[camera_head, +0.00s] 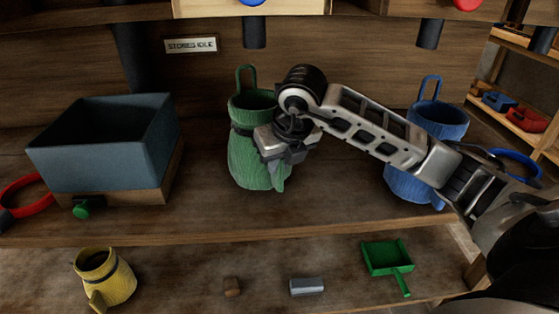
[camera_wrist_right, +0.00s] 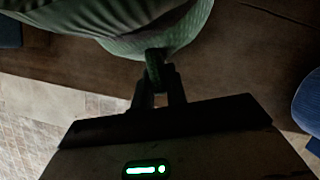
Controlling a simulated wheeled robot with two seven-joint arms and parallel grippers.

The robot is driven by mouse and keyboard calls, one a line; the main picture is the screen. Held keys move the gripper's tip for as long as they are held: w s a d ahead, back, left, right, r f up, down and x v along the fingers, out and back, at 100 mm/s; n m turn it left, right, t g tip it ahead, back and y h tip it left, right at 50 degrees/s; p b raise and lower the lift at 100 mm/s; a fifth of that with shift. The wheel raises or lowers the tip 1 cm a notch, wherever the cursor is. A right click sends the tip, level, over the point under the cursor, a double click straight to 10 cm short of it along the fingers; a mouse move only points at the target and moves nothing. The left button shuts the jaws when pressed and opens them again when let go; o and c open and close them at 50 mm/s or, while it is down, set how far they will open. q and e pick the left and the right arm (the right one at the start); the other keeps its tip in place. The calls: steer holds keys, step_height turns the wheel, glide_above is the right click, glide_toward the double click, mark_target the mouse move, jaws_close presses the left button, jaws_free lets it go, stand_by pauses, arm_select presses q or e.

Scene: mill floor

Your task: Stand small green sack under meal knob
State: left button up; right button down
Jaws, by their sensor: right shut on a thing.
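The green sack (camera_head: 248,160) is upright at the middle of the upper shelf, its mouth open and a loop rising at the back. It appears to rest on the shelf. My right gripper (camera_head: 284,158) is at its front right side, shut on a green tab of the sack; the wrist view shows the fingers (camera_wrist_right: 158,88) closed on that tab below the sack (camera_wrist_right: 165,35). A dark spout (camera_head: 255,32) hangs above and behind the sack, with a blue knob (camera_head: 252,2) over it. Which knob is the meal knob cannot be told. My left gripper is out of view.
A blue-grey bin (camera_head: 95,150) with a green knob (camera_head: 82,208) stands left. A blue sack (camera_head: 405,185) stands right, partly behind my arm, below another spout (camera_head: 428,35) near a red knob (camera_head: 467,4). A yellow sack (camera_head: 105,278) and green scoop (camera_head: 386,258) are lower.

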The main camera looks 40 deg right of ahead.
steer(key=c, duration=1.3)
jaws_free()
steer(key=shift+c, duration=0.2)
